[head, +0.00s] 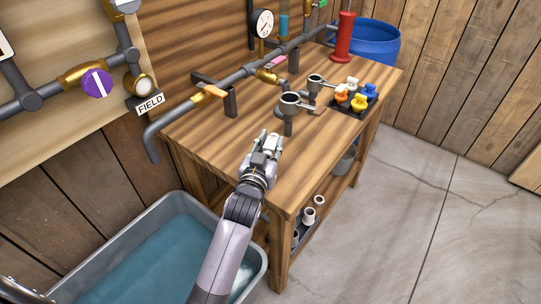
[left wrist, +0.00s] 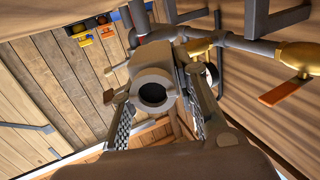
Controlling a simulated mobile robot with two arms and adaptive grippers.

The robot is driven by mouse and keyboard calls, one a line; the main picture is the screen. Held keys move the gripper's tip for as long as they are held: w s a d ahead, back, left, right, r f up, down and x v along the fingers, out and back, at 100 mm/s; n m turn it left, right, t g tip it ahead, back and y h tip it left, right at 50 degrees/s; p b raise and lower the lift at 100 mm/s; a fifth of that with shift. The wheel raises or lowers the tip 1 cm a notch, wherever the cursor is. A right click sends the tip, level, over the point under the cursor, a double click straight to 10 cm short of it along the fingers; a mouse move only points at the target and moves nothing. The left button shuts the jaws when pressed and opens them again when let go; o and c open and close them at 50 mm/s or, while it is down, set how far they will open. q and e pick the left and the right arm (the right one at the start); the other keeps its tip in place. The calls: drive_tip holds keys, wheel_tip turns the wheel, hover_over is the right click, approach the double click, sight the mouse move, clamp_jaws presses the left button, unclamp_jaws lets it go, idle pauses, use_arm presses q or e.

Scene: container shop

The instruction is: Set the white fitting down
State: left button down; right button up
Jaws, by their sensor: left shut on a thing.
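The white fitting (left wrist: 155,88) is between the fingers of my left gripper (left wrist: 158,118) in the left wrist view. Its round dark opening faces the camera. In the head view my left gripper (head: 266,143) is shut on it, over the near part of the wooden bench (head: 233,149). There the fitting is small and partly hidden by the fingers. I cannot tell if it touches the bench top. My right gripper is not in view.
Two grey cup-shaped holders (head: 290,107) stand just beyond the gripper. A black tray (head: 371,104) of coloured fittings is behind them. A grey pipe with valves (head: 216,92) runs along the bench's left. A water tub (head: 188,205) stands below left.

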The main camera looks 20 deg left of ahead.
use_arm(q)
drive_tip(key=shift+f, duration=2.05)
drive_tip(key=shift+b, duration=0.3)
drive_tip(key=shift+f, duration=0.2)
drive_tip(key=c, duration=1.2)
unclamp_jaws()
drive_tip(key=shift+c, duration=0.2)
drive_tip(key=shift+r, duration=0.2)
